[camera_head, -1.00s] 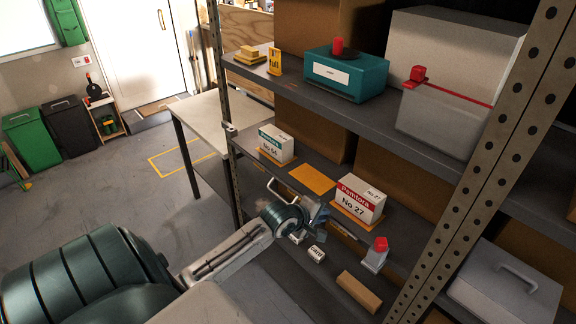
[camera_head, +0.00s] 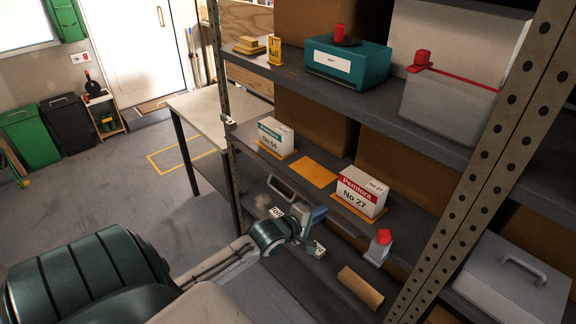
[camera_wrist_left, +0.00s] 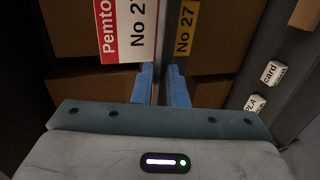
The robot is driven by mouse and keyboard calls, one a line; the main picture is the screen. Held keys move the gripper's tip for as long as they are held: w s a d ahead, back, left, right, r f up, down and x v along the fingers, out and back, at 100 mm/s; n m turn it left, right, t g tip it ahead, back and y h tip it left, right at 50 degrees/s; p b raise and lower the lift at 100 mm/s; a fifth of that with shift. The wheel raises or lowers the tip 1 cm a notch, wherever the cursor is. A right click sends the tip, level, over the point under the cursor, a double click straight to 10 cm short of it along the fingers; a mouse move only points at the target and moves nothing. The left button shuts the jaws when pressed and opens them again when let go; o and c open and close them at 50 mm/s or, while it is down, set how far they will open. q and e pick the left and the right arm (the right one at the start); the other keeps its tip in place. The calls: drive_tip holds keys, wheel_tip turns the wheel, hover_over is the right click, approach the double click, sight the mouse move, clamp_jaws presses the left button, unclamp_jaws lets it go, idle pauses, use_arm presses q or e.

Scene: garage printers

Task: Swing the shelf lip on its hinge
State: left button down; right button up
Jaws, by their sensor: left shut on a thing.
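The shelf lip (camera_wrist_left: 162,60) shows in the left wrist view as a narrow grey strip between my two blue fingers. My left gripper (camera_wrist_left: 161,88) is shut on it. In the head view my left gripper (camera_head: 318,216) is at the front edge of the middle shelf, below and left of the white and red No 27 box (camera_head: 361,191). There the gripper hides the held part of the lip, and its tilt is hard to tell. The hinge cannot be made out. My right gripper is not in view.
A red-topped grey piece (camera_head: 379,247) stands right of my gripper. A cardboard piece (camera_head: 360,288) lies on the lower shelf. The No 64 box (camera_head: 276,137) stands farther left. The perforated upright (camera_head: 480,170) bounds the right side. Floor left of the rack is open.

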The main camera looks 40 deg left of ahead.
use_arm(q)
drive_tip(key=shift+r, duration=0.1)
drive_tip(key=shift+s+f+t, duration=0.1)
drive_tip(key=shift+f+t, duration=0.15)
drive_tip(key=shift+t, duration=0.35)
drive_tip(key=c, duration=1.6)
unclamp_jaws()
drive_tip(key=shift+c, duration=0.2)
drive_tip(key=shift+o, duration=1.4)
drive_tip(key=shift+f, duration=0.1)
drive_tip(key=v, duration=1)
drive_tip(key=shift+s+p, duration=0.25)
drive_tip(key=shift+p, duration=0.1)
